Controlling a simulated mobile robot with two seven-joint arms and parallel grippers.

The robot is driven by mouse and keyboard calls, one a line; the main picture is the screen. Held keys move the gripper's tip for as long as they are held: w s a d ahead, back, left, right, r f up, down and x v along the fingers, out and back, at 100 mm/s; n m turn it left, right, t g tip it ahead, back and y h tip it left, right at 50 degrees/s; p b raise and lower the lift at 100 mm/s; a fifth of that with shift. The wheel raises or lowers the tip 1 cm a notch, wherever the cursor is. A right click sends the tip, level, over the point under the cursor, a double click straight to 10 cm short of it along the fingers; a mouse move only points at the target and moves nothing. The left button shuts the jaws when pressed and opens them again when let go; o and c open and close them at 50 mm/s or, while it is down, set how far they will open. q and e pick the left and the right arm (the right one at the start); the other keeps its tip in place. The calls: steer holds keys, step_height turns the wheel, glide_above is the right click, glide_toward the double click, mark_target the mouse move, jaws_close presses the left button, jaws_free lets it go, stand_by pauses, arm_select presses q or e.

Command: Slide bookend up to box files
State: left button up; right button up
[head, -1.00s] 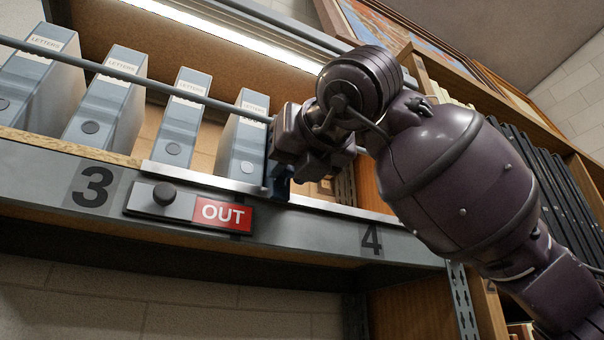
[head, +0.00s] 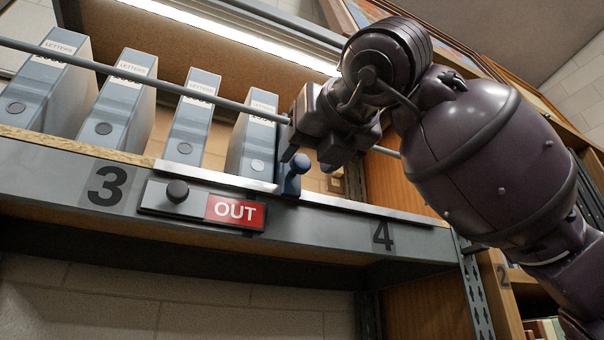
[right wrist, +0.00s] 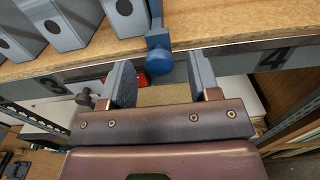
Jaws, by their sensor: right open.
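Several grey-blue box files (head: 192,118) labelled LETTERS stand on the shelf, the left ones leaning. The blue bookend (head: 287,182) with its round knob stands at the right side of the last file, very close to it; I cannot tell if they touch. In the right wrist view the bookend's knob (right wrist: 159,62) sticks out past the shelf edge. My right gripper (right wrist: 160,72) is open, its two fingers to either side of the knob's line, with the knob at or just beyond the tips. In the head view its fingers are largely hidden. My left gripper is not in view.
A metal rail (head: 190,92) runs across the front of the files, above the shelf. The shelf edge carries a sliding sign with OUT (head: 235,210) and a dark knob (head: 177,191). Shelf right of the bookend looks clear.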

steer(key=b+v, duration=0.1)
steer(key=v, duration=0.7)
steer(key=shift+s, duration=0.1)
stand_by(0.4)
